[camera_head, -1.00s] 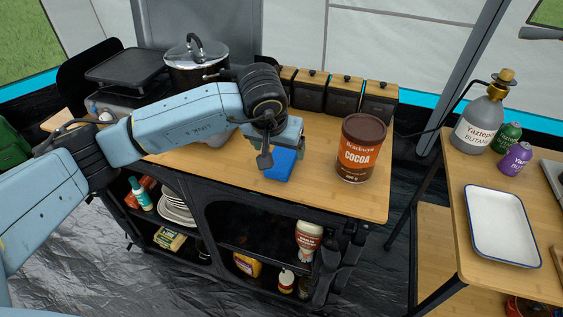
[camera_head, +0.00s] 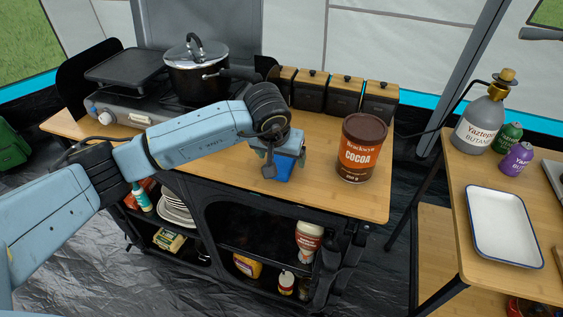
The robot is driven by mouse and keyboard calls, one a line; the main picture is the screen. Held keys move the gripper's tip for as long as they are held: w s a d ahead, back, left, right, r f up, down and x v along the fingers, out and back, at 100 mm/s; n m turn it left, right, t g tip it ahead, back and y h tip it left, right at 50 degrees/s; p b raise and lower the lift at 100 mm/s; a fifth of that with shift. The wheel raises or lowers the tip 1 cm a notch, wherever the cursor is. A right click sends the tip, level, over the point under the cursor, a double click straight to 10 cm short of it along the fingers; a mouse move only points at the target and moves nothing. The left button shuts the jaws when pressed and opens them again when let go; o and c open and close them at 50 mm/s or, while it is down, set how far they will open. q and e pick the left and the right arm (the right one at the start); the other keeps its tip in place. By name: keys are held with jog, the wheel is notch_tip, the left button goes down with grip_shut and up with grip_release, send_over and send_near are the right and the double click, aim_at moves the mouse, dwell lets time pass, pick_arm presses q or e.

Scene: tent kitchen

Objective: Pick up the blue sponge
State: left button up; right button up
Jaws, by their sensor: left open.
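The blue sponge (camera_head: 283,172) lies on the wooden top of the kitchen unit, left of the cocoa tin. Its upper part is hidden by my left gripper. My left gripper (camera_head: 280,163) points down over the sponge, with its fingers around or just above it; I cannot tell whether they touch it. The jaws are open. My right gripper is not in view.
The cocoa tin (camera_head: 362,148) stands close to the right of my left gripper. Several dark canisters (camera_head: 345,95) line the back edge. A pot (camera_head: 196,75) sits on the stove at left. A white tray (camera_head: 502,228) lies on the right table.

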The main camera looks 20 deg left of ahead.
aim_at(279, 162)
pick_arm(q)
jog(key=shift+f, duration=0.25)
dwell(0.3)
jog(key=c, duration=1.1)
jog(key=shift+r+p, duration=0.3)
jog(key=shift+r, duration=0.1)
notch_tip(279, 162, up, 3)
jog(key=shift+f, duration=0.1)
jog(key=shift+s+r, duration=0.25)
jog(key=shift+s, duration=0.35)
jog(key=s, duration=1.7)
jog(key=shift+a+b, duration=0.3)
